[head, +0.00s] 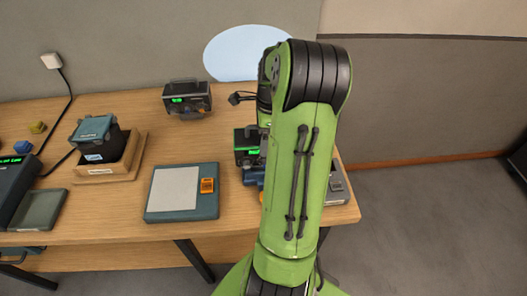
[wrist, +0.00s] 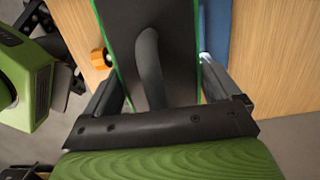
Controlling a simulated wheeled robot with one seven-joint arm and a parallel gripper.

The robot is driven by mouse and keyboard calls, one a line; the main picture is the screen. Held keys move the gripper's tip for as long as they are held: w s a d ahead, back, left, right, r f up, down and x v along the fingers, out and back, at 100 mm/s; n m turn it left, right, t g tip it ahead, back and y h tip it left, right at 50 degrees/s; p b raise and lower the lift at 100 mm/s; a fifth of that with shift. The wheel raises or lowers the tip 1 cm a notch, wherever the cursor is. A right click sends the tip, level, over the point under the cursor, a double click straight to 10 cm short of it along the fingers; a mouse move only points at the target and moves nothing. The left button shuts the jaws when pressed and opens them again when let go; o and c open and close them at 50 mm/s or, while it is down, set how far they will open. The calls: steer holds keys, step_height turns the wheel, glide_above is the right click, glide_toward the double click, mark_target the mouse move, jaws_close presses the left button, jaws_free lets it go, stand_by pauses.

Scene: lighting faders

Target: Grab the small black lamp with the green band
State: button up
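In the head view, a small black lamp with a green band (head: 245,146) stands on the wooden table, partly hidden behind my green arm. My gripper is hidden behind the arm there. In the wrist view, a dark body with green edges and a curved grey handle (wrist: 150,65) fills the space between the two black fingers of my gripper (wrist: 162,75). It looks like the lamp seen close up. One finger lies along each side of it. I cannot tell whether the fingers press on it.
Another black box with a handle and green display (head: 187,98) stands further back. A teal pad with a grey plate (head: 180,193) lies left of the lamp. A teal-topped device sits in a wooden tray (head: 106,170). An orange piece (wrist: 99,57) shows beside the left finger. Bare table lies between them.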

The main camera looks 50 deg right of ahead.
steer(key=c, duration=1.4)
steer(key=shift+w+r, duration=0.1)
steer(key=shift+c, duration=0.7)
